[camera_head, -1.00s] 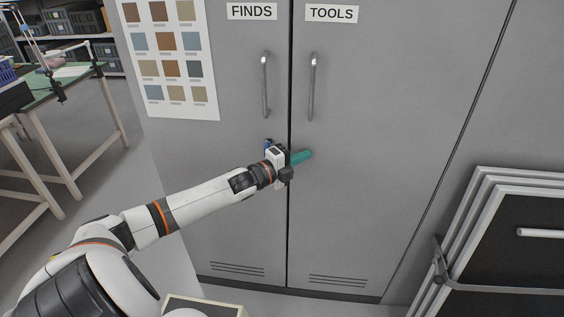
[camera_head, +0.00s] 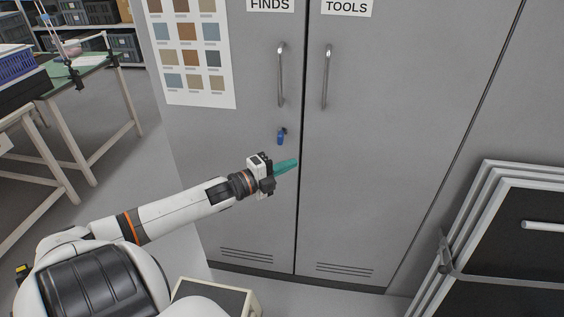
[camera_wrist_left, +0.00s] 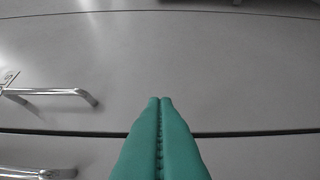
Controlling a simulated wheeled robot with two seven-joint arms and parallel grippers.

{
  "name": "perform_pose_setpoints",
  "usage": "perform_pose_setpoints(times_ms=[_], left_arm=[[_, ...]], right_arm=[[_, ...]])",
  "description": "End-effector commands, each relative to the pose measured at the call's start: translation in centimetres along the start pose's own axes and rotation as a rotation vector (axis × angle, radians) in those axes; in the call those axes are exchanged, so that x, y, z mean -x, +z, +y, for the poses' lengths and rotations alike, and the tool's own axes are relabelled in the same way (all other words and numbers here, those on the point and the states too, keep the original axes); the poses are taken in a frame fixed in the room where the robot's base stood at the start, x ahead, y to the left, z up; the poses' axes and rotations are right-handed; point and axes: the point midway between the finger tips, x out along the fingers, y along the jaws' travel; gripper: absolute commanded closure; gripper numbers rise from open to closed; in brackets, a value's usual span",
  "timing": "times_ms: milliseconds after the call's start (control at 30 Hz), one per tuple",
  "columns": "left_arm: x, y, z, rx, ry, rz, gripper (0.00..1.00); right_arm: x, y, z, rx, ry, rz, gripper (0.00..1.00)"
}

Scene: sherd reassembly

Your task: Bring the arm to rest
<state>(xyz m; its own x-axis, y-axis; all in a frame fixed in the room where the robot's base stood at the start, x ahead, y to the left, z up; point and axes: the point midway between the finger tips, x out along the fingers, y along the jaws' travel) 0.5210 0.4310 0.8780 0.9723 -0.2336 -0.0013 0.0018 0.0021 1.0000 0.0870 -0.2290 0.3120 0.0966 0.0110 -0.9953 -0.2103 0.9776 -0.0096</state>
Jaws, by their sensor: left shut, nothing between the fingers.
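My left gripper (camera_head: 285,167) has teal fingers and is in front of the grey cabinet (camera_head: 400,120), near the seam between its two doors. In the left wrist view its fingers (camera_wrist_left: 160,102) are pressed together with nothing between them. Both cabinet doors, labelled FINDS and TOOLS, are shut. A blue key-like piece (camera_head: 281,137) sits on the FINDS door, a little above the gripper and apart from it. My right gripper is not in view.
Two metal handles, the left one (camera_head: 281,75) and the right one (camera_head: 326,77), stand out from the doors. Framed dark panels (camera_head: 500,235) lean at the right. A green-topped table (camera_head: 85,72) stands at the left. A colour chart (camera_head: 195,55) hangs on the cabinet.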

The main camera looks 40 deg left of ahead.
Motion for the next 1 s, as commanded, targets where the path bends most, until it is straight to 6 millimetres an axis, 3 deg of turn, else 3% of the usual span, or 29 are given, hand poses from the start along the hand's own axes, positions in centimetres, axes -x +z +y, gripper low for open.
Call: perform_pose_setpoints(times_ms=[133, 433, 567, 667, 800, 900, 1000], left_arm=[[1.1, 0.1, 0.0, 0.001, -0.001, -0.001, 1.00], [1.6, 0.1, 0.0, 0.000, 0.001, 0.000, 1.00], [1.9, -0.8, -1.5, 0.037, -0.025, 0.033, 1.00], [3.0, -2.4, -5.5, 0.130, -0.088, 0.113, 1.00], [6.4, -4.2, -14.7, 0.339, -0.227, 0.286, 1.00], [9.6, -3.8, -21.7, 0.495, -0.334, 0.410, 1.00], [13.2, -2.0, -28.3, 0.641, -0.440, 0.528, 1.00]], right_arm=[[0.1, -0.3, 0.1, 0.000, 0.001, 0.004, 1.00], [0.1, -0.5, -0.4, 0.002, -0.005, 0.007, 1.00], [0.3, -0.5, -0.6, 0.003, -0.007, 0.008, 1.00], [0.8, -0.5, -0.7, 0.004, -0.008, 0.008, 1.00], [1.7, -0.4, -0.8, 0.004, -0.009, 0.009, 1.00], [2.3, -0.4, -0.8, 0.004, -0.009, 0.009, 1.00], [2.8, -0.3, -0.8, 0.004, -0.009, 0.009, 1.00]])
